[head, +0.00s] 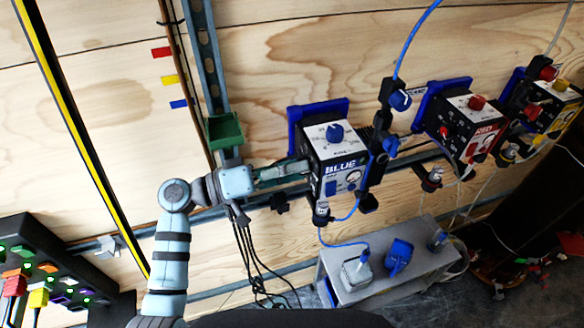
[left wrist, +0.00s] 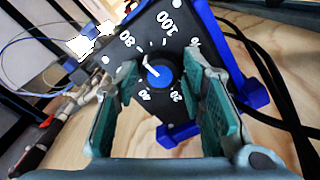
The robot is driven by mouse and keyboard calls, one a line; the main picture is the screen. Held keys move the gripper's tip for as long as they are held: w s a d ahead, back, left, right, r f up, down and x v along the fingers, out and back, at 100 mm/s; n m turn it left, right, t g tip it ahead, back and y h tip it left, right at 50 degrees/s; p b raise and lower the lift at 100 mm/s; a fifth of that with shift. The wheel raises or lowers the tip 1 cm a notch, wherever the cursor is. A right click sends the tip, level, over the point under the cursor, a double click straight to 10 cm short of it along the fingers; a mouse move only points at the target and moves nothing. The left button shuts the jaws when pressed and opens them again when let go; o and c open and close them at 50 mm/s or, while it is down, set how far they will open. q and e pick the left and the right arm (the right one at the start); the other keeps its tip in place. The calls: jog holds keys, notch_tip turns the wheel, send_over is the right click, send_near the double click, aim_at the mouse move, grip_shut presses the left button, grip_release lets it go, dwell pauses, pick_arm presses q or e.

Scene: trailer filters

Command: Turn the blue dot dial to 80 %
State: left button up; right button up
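In the left wrist view the dial (left wrist: 160,74) has a white pointer aimed up and left, roughly toward the 80 mark; I cannot read the exact value. My left gripper (head: 303,170) reaches in from the left at the box. In the left wrist view its two green-padded fingers (left wrist: 161,80) are open, one on each side of the dial, with gaps between pads and dial. The finger on the left hides part of the scale. My right gripper is not in view.
A red box (head: 469,128) and a yellow box (head: 552,107) stand to the right on the wooden wall. A blue plug (head: 399,99) and cables are close right of the BLUE box. A grey bench (head: 400,285) with blue parts is below. A green bracket (head: 224,130) is above my left wrist.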

pick_arm(q)
jog(key=shift+o, duration=0.7)
jog(key=v, duration=1.2)
